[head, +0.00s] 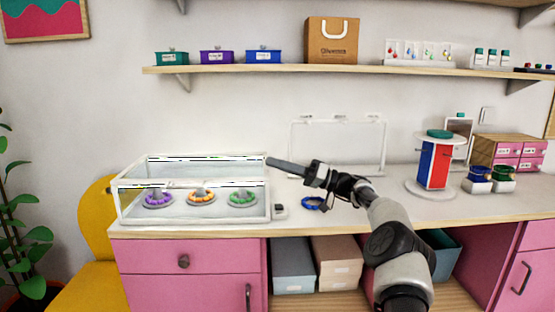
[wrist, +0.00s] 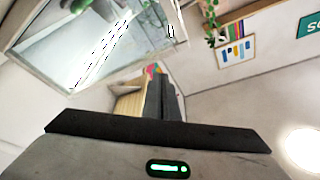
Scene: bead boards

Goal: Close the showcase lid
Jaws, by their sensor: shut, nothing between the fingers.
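The showcase (head: 118,205) is a clear box with a white frame at the left end of the counter. Its glass lid (head: 205,170) lies flat or nearly flat across the top; I cannot tell whether a small gap remains at its front edge. Three round stands with purple, orange and green bead rings sit inside. My gripper (head: 270,162) is shut and empty, pointing left at the lid's right edge near the back corner. Whether it touches the lid is unclear. In the wrist view, my dark fingers (wrist: 165,95) are together, and a white-framed glass panel (wrist: 95,40) shows at upper left.
A blue bead ring (head: 312,203) and a small grey item (head: 280,211) lie right of the showcase. A clear framed stand (head: 340,148) stands behind my arm. A red and blue display (head: 434,165) stands farther right. A shelf (head: 330,69) runs above.

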